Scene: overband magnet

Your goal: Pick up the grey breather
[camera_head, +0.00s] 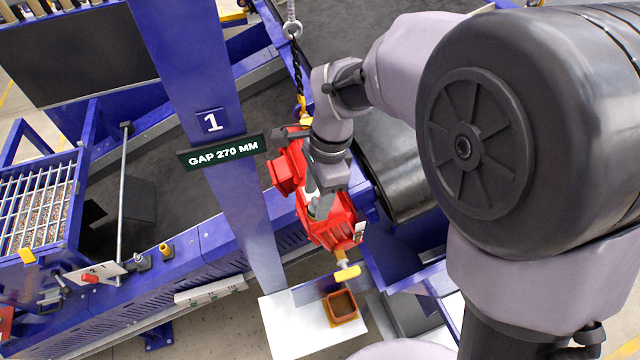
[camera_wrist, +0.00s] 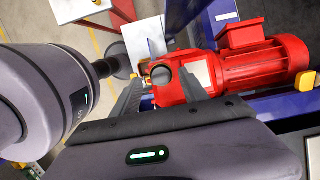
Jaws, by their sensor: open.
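The grey breather (camera_wrist: 161,76) shows in the wrist view as a small round dark-grey cap on the red gear unit (camera_wrist: 192,58). The red gear unit with its motor (camera_head: 335,220) also shows in the head view, under my arm's end. My gripper (camera_wrist: 160,90) is open, with one finger on each side of the breather in the picture. Whether the fingers touch it I cannot tell. In the head view my gripper (camera_head: 316,205) points down at the red unit, and the breather cannot be made out there.
A white plate (camera_head: 290,325) with an open orange-brown tray (camera_head: 342,306) lies below the red unit. A yellow handle (camera_head: 347,273) sticks out near the tray. A blue post (camera_head: 205,110) with a "GAP 270 MM" sign (camera_head: 221,152) stands left of my arm. A chain (camera_head: 298,75) hangs behind.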

